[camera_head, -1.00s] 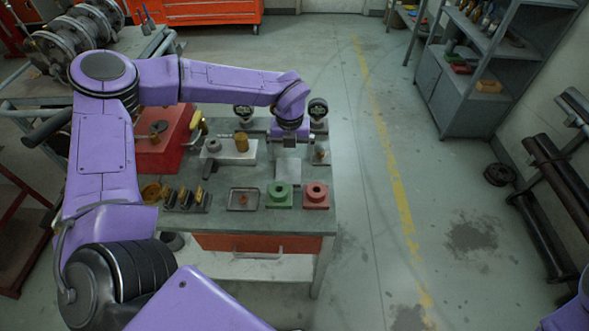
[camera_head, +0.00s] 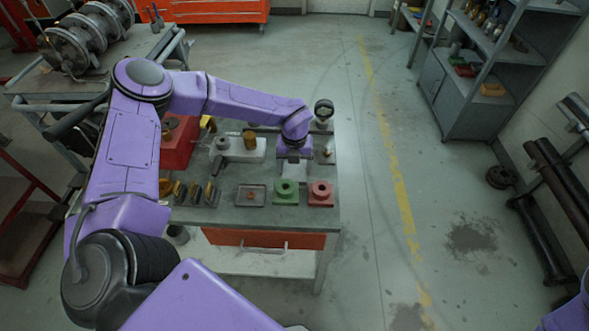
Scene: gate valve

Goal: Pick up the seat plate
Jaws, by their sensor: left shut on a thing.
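The seat plate seems to be the pale grey square plate (camera_head: 295,171) on the right part of the workbench, behind the green and red blocks. My left gripper (camera_head: 293,158) is directly over it, pointing down, and is shut on it. The gripper body hides the plate's far part and the exact contact. I cannot tell whether the plate is clear of the bench top. My right gripper is out of view; only a bit of purple arm shows at the lower right corner.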

